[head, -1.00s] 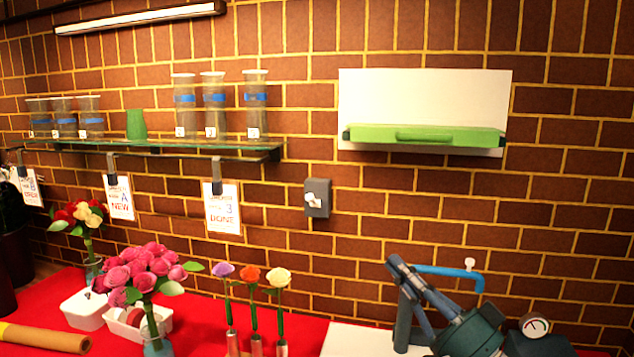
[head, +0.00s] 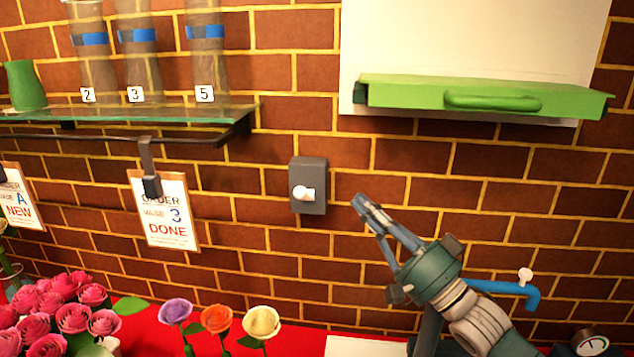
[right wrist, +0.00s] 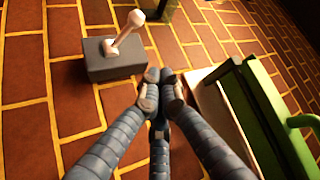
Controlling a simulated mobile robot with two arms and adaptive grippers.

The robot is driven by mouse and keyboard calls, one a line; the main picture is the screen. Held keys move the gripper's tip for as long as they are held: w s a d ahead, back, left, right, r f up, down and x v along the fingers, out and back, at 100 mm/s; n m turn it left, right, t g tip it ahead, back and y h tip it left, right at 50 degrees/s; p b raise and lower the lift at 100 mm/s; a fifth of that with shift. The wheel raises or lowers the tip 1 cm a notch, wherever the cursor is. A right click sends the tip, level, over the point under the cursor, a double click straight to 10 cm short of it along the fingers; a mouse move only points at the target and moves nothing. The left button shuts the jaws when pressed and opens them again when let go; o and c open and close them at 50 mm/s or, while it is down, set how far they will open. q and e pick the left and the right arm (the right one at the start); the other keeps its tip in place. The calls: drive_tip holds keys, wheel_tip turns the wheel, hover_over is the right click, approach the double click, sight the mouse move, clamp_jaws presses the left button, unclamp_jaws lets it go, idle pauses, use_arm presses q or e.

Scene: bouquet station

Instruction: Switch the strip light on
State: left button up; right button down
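The wall switch (head: 318,170) is a dark grey box on the brick wall with a white toggle lever (head: 303,193) sticking out. In the right wrist view, the box (right wrist: 112,66) and its lever (right wrist: 127,31) lie up and left of my fingertips. My right gripper (head: 358,203) is just right of and slightly below the switch, apart from it. Its fingertips meet in the right wrist view (right wrist: 159,76), with nothing between them. I cannot tell which way the lever is set. The strip light is outside both current views. My left gripper is not in view.
A green tray-like ledge (head: 580,102) with a handle sticks out at upper right. A glass shelf (head: 215,113) with vases and hanging order cards (head: 165,212) is on the left. Flowers (head: 215,320) stand below. Bare brick surrounds the switch.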

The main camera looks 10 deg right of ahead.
sight(304, 193)
drive_tip(key=p+x, duration=0.4)
drive_tip(key=x, duration=0.6)
drive_tip(key=s+a+f+p, duration=0.1)
drive_tip(key=s+a+f, duration=0.1)
drive_tip(key=shift+a+f+p, duration=0.15)
drive_tip(key=shift+a+p, duration=0.15)
drive_tip(key=shift+p, duration=0.1)
